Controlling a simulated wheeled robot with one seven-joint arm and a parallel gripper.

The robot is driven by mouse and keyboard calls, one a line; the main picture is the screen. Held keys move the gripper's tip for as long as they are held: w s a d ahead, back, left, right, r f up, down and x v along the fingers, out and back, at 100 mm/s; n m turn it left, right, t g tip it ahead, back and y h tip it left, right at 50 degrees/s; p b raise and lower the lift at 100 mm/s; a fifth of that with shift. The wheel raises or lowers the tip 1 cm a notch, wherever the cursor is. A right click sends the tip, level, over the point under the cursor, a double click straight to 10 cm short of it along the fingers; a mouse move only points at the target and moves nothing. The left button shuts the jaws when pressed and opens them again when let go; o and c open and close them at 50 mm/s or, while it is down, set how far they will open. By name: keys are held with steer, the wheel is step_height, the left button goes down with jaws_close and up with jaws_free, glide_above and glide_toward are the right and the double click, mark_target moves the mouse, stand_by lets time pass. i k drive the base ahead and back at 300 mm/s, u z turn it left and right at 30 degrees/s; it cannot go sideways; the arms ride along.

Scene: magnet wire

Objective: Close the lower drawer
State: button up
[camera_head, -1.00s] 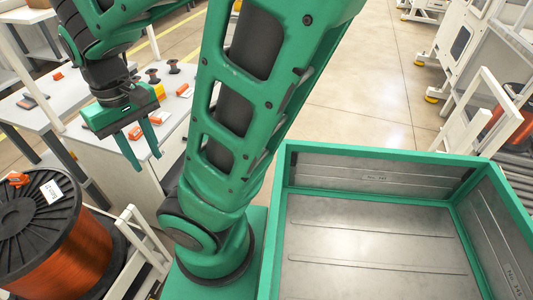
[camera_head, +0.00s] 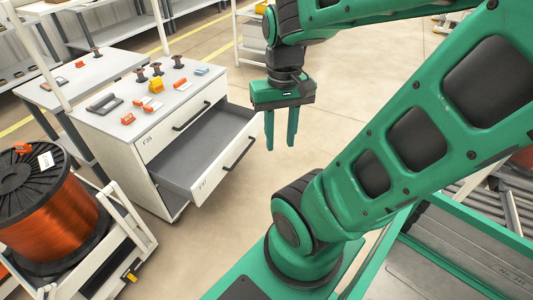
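The white cabinet (camera_head: 118,158) stands left of centre in the head view. Its lower drawer (camera_head: 199,172) is pulled out to the right and looks empty, with a grey inside and a dark bar handle (camera_head: 238,153) on its front. The upper drawer (camera_head: 178,118) is shut and has its own dark handle (camera_head: 192,115). My gripper (camera_head: 281,146) hangs pointing down, to the right of the open drawer's front. Its two green fingers are apart with nothing between them. I cannot tell its exact distance from the drawer.
Small spools (camera_head: 157,68), a yellow item (camera_head: 156,86) and orange tools lie on the cabinet top. A large copper wire spool (camera_head: 48,217) on a white frame stands at left. My green-rimmed tray is at lower right. Floor right of the drawer is clear.

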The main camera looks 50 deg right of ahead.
mark_target(192, 165)
steer(key=z, duration=0.45)
steer(key=i, duration=1.05)
steer(key=z, duration=1.1)
steer(key=k, duration=1.45)
steer(key=u, duration=0.3)
steer(key=i, duration=1)
steer(key=z, duration=0.05)
